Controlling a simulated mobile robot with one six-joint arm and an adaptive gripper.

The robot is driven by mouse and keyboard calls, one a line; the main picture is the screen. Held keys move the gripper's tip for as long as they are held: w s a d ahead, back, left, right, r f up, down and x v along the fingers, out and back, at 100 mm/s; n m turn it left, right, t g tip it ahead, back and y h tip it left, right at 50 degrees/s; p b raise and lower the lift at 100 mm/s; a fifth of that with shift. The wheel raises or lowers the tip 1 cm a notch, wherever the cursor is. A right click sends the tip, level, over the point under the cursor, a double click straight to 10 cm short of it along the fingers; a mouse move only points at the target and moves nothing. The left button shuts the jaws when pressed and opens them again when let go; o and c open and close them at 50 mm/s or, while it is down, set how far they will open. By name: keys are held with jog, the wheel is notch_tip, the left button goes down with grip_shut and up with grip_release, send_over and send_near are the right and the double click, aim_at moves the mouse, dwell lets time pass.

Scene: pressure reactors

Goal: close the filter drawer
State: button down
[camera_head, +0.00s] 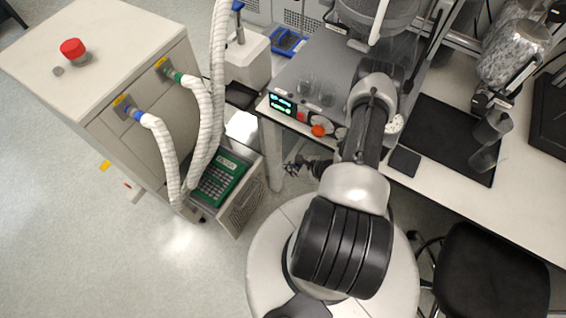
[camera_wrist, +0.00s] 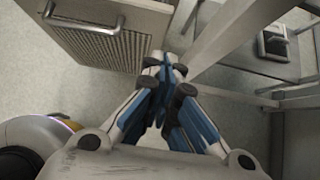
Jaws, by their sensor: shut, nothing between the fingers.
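The filter drawer (camera_head: 241,196) sticks out from the lower part of a white cabinet in the head view. A green filter (camera_head: 222,181) lies inside it. In the wrist view the drawer's perforated front (camera_wrist: 92,32) with a metal handle (camera_wrist: 84,17) shows at the upper left. My gripper (camera_head: 292,166) is just right of the drawer front in the head view, small and partly dark. In the wrist view my gripper (camera_wrist: 165,65) is shut and empty, its tips to the right of the drawer front and apparently apart from it.
The white cabinet (camera_head: 120,50) carries a red button (camera_head: 73,48) and two ribbed hoses (camera_head: 165,160) that hang beside the drawer. A bench (camera_head: 455,185) with glassware is at the right, and its leg (camera_head: 271,155) stands close to my gripper. A black stool (camera_head: 495,275) is at lower right.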

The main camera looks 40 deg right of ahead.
jog(key=b, duration=0.2)
send_near(262, 164)
notch_tip(262, 164, down, 3)
jog(key=s, duration=0.1)
jog(key=shift+w+a+f, duration=0.1)
jog(key=shift+w+a, duration=0.1)
jog(key=shift+w, duration=0.8)
jog(key=shift+w+a, duration=0.25)
jog(key=shift+w, duration=0.75)
